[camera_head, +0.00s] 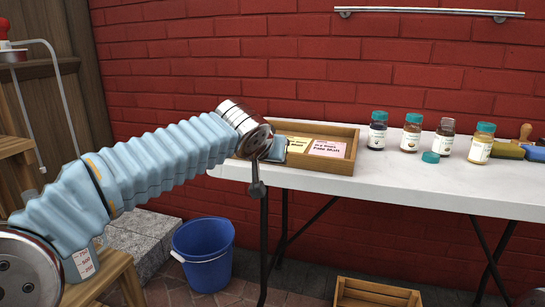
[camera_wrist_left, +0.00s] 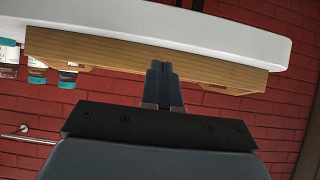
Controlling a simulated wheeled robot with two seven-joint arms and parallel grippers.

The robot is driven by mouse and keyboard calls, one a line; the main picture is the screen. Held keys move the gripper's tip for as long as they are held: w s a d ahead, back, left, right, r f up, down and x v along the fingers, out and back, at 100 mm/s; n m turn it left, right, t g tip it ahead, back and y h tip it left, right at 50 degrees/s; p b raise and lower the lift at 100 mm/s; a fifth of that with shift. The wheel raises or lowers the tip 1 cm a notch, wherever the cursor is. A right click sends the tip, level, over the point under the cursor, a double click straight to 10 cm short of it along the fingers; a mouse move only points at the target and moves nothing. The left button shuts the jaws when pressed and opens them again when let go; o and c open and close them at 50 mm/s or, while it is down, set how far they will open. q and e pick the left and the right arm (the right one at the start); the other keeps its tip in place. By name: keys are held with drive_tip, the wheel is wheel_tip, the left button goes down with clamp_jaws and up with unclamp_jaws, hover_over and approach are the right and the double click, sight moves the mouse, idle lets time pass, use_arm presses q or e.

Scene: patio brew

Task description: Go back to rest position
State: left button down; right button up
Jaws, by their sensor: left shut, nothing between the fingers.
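My left arm reaches in from the left in the head view, over the table's left end. Its gripper (camera_wrist_left: 162,72) is seen in the left wrist view with both fingers together and nothing between them. The fingers point toward the side of a wooden tray (camera_wrist_left: 105,57), which appears upside down in that view. In the head view my wrist covers the tray's left part, and the fingertips cannot be made out clearly. Whether the fingers touch the tray cannot be told. My right gripper is not in view.
The wooden tray (camera_head: 350,150) holds labelled packets (camera_head: 327,148) on a white table (camera_head: 420,178). Several teal-lidded jars (camera_head: 411,134) stand to its right, with a loose teal lid (camera_head: 430,157). A blue bucket (camera_head: 204,255) and a wooden crate (camera_head: 375,292) are on the floor.

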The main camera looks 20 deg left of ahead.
sight(291, 145)
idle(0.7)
use_arm(q)
drive_tip(key=shift+w+d+p, duration=0.1)
drive_tip(key=shift+w+p, duration=1.6)
drive_tip(key=shift+w, duration=1.25)
drive_tip(key=shift+w+p, duration=0.8)
drive_tip(key=shift+w, duration=0.45)
drive_tip(key=shift+w+d+p, duration=0.15)
drive_tip(key=shift+w+p, duration=2.35)
drive_tip(key=shift+w, duration=0.5)
drive_tip(key=w+p, duration=0.3)
drive_tip(key=shift+w, duration=0.15)
drive_tip(key=shift+f, duration=0.1)
drive_tip(key=shift+s+r, duration=0.2)
drive_tip(key=v, duration=0.2)
drive_tip(key=r+b+v, duration=0.1)
drive_tip(key=v, duration=0.2)
drive_tip(key=w+v, duration=0.1)
drive_tip(key=v, duration=0.2)
drive_tip(key=shift+r, duration=0.15)
